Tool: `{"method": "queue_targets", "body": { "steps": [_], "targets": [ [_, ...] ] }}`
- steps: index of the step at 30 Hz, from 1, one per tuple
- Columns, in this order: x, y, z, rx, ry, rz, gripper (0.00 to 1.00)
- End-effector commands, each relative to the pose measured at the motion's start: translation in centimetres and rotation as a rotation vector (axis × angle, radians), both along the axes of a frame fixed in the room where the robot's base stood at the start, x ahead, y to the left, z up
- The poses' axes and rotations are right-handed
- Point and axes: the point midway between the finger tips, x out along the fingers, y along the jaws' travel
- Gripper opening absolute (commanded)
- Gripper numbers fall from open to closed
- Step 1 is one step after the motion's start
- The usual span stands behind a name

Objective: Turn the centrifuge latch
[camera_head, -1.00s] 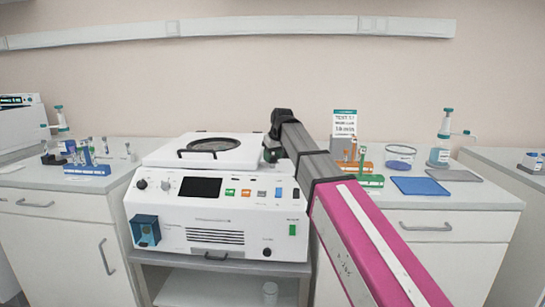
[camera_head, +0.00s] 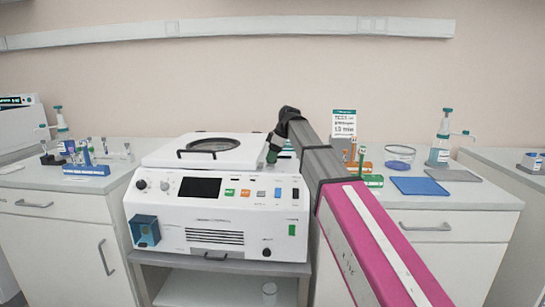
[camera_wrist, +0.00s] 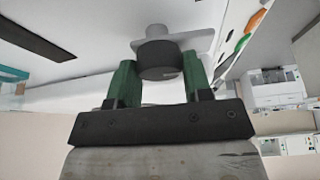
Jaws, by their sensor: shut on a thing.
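The white centrifuge (camera_head: 215,217) stands on a grey cart with its lid (camera_head: 205,151) down. The latch (camera_wrist: 160,58) shows in the wrist view as a dark round knob with a pale grey plate and post behind it. My gripper (camera_wrist: 159,68) has its two green fingers on either side of this knob, shut on it. In the head view my gripper (camera_head: 272,154) is at the right edge of the centrifuge top, beside the lid. It leans, with the wrist up and to the right. The latch is hidden behind it there.
A blue tube rack (camera_head: 86,169) stands on the left counter. On the right counter are an orange rack, a green rack (camera_head: 373,181), a sign (camera_head: 343,124), a clear bowl (camera_head: 399,156), a blue mat (camera_head: 420,186) and a pump bottle (camera_head: 440,150).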

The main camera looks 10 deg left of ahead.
Motion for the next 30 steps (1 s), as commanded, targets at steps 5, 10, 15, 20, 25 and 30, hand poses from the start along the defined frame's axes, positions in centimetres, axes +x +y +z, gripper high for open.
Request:
{"method": "queue_targets", "body": {
  "steps": [5, 10, 15, 20, 25, 30],
  "targets": [
    [0.13, 0.01, 0.07, 0.000, 0.000, 0.064, 0.22],
    [0.09, 0.01, 0.06, -0.001, 0.000, 0.095, 0.22],
    [0.08, 0.00, 0.04, -0.001, -0.001, 0.105, 0.22],
    [0.07, 0.00, 0.04, 0.000, -0.002, 0.105, 0.22],
    [0.07, 0.01, 0.04, 0.000, -0.001, 0.105, 0.62],
    [0.06, 0.01, 0.02, -0.001, -0.001, 0.104, 0.71]
  ]
}}
